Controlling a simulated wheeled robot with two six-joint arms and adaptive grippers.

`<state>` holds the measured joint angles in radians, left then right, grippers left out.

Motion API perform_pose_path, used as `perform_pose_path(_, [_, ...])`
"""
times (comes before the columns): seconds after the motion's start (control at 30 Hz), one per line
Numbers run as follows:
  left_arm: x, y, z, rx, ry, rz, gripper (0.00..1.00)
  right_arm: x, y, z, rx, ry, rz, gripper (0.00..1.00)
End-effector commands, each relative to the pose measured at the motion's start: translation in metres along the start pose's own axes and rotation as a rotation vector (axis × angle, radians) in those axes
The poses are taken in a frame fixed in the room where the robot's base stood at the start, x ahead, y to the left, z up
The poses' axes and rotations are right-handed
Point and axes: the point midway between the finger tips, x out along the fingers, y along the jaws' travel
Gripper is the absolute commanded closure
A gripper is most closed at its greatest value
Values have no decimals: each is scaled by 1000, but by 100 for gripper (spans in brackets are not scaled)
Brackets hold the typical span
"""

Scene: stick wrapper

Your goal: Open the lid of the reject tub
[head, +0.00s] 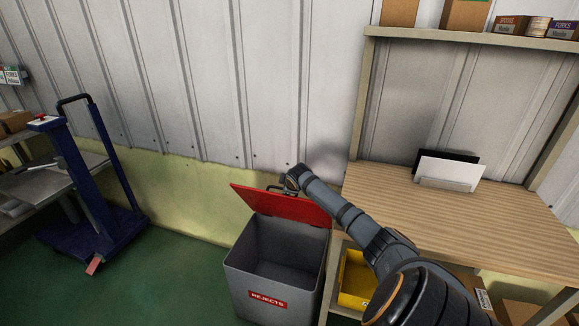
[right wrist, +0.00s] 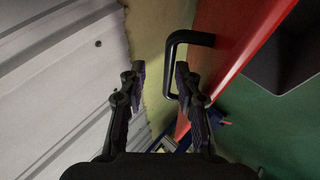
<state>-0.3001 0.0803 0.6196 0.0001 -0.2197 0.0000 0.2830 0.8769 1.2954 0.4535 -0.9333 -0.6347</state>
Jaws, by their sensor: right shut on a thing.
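The reject tub (head: 242,284) is a grey open-topped bin with a red REJECTS label, standing on the floor left of the workbench. Its red lid (head: 280,204) is raised and tilted up at the back, so the empty-looking inside shows. My right gripper (head: 289,182) is behind the lid's upper edge, partly hidden. In the right wrist view, the lid (right wrist: 236,32) carries a black bar handle (right wrist: 171,55). My left gripper is not in view.
A wooden workbench (head: 480,225) with a white card holder (head: 449,174) stands at the right. A yellow bin (head: 355,282) is under it. A ribbed wall is close behind the tub. A blue lift cart (head: 80,190) stands at the left, with clear green floor between.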

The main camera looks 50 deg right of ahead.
Motion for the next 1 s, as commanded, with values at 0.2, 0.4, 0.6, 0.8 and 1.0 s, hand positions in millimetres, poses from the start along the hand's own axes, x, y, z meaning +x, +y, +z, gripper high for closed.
perform_pose_path(0.2, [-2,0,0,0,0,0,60,-49,12,-4,-16,6,26,79])
perform_pose_path(0.4, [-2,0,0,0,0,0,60,-62,10,-5,-10,9,22,79])
perform_pose_path(0.6, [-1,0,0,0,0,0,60,-64,9,-6,-8,10,19,79])
perform_pose_path(0.8, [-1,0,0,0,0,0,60,-63,9,-6,-7,10,19,79])
perform_pose_path(1.0, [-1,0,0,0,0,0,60,-63,9,-6,-7,10,19,79])
